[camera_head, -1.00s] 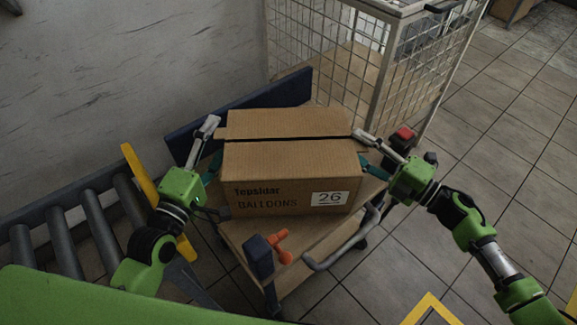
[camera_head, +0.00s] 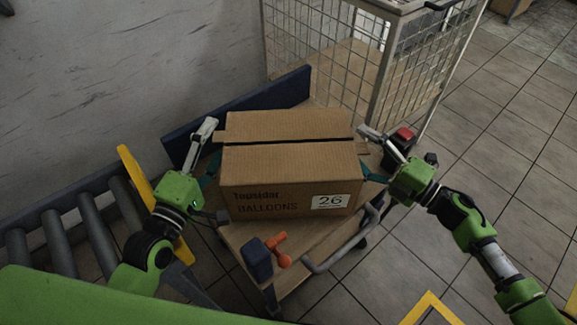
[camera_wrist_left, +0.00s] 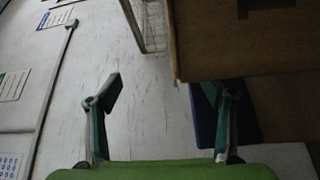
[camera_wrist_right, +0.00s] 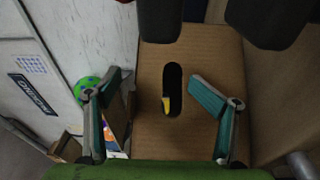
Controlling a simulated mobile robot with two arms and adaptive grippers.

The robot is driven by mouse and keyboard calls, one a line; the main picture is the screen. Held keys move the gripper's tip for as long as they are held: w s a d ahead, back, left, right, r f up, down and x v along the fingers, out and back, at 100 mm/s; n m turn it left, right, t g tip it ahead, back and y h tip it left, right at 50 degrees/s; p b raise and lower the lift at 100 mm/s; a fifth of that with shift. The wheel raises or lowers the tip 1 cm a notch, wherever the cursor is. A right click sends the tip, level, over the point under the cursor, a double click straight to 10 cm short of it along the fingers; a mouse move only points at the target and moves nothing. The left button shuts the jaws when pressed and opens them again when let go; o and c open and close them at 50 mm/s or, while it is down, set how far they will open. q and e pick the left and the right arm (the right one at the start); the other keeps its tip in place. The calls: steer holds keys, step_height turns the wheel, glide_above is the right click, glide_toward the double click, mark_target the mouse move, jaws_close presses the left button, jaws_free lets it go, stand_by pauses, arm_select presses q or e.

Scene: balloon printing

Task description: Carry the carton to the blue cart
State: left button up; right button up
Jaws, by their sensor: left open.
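The brown carton (camera_head: 290,180), marked "BALLOONS" and "26", is upright over the wooden deck of the blue cart (camera_head: 290,255). Whether it touches the deck is hard to tell. My left gripper (camera_head: 212,172) is beside its left end. In the left wrist view that gripper (camera_wrist_left: 165,95) is open, its right finger near the carton's edge (camera_wrist_left: 240,50). My right gripper (camera_head: 368,168) is at the right end. In the right wrist view its fingers (camera_wrist_right: 158,85) are spread before the carton's end face (camera_wrist_right: 190,50), which has an oval hand hole. Carton contact is unclear.
A wire cage trolley (camera_head: 415,75) stands behind on the right. A roller conveyor (camera_head: 90,225) with a yellow rail is at the left, by the grey wall (camera_head: 120,70).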

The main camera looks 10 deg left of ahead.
arm_select(q)
steer(key=shift+s+a+r, duration=0.1)
steer(key=shift+a+r, duration=0.15)
steer(key=shift+a, duration=0.05)
arm_select(e)
steer(key=v, duration=0.8)
steer(key=shift+w+d+f, duration=0.3)
steer(key=shift+w+f, duration=0.05)
steer(key=shift+f, duration=0.05)
